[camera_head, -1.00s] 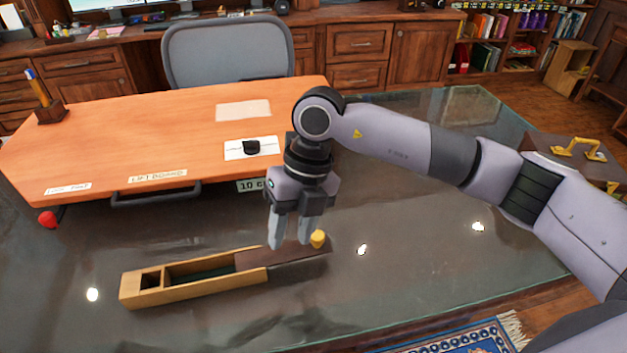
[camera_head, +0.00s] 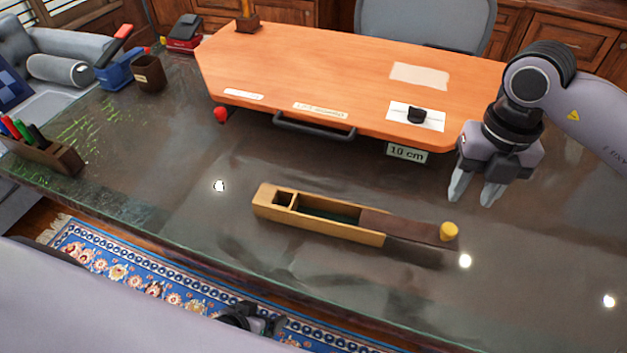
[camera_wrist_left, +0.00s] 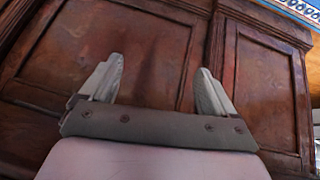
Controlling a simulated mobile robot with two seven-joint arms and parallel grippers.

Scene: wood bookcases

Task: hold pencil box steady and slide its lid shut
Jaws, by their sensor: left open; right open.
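A wooden pencil box (camera_head: 315,229) lies on the dark glossy desk in the head view. Its small end compartment and part of its long compartment are open. Its brown sliding lid (camera_head: 402,226) covers the right part and sticks out past the box's right end, with a yellow knob (camera_head: 449,231) at its far end. My right gripper (camera_head: 472,195) is open and empty, above and right of the knob, apart from it. My left gripper (camera_head: 255,322) is low near the desk's front edge, below the box; the left wrist view (camera_wrist_left: 160,72) shows its fingers spread, empty, before wood panels.
An orange lift board (camera_head: 330,80) with a black handle (camera_head: 314,127) lies behind the box. A red knob (camera_head: 221,114) is at its left corner. A pen holder (camera_head: 45,155) stands far left. The desk around the box is clear.

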